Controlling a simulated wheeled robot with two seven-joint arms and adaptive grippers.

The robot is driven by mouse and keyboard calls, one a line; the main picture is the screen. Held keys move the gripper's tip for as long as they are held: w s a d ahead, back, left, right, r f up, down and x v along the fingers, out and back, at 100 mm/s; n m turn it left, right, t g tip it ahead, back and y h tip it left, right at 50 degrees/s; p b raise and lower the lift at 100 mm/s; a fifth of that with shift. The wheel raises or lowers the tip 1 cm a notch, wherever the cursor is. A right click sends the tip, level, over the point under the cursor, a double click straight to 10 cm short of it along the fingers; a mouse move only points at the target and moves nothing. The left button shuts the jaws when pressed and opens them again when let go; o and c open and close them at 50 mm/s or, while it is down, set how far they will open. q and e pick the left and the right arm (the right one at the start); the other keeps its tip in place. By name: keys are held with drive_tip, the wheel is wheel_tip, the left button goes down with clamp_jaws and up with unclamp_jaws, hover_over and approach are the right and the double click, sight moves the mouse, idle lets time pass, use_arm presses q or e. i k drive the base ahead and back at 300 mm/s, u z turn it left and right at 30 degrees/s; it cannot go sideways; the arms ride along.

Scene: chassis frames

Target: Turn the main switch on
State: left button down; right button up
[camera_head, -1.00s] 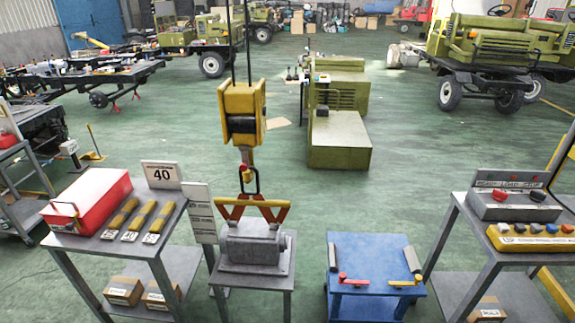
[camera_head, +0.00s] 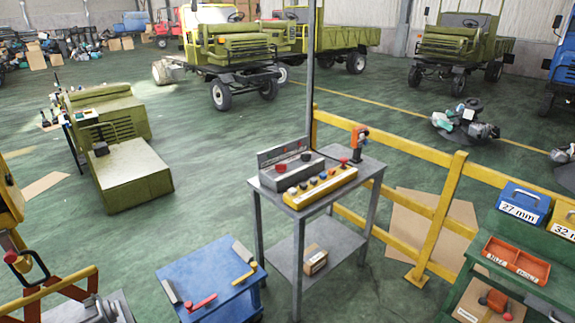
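An orange-red device (camera_head: 358,143) stands at the table's back right corner. I cannot tell which of these controls is the main switch, or its position; the lettering is too small to read. Neither of my grippers is in view.
A yellow railing (camera_head: 440,210) runs behind and right. A green bench (camera_head: 490,262) with bins is at right. The yellow hoist (camera_head: 12,205) is at the left edge.

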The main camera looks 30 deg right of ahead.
sight(280, 168)
drive_tip(key=z, duration=0.5)
drive_tip(key=k, duration=0.65)
drive_tip(key=z, duration=0.85)
drive_tip(key=k, duration=0.55)
drive_tip(key=z, duration=0.8)
drive_tip(key=i, duration=1.8)
drive_tip(key=u, duration=0.45)
drive_tip(key=i, duration=1.25)
drive_tip(key=u, duration=1.75)
drive_tip(key=i, duration=1)
drive_tip(key=u, duration=0.8)
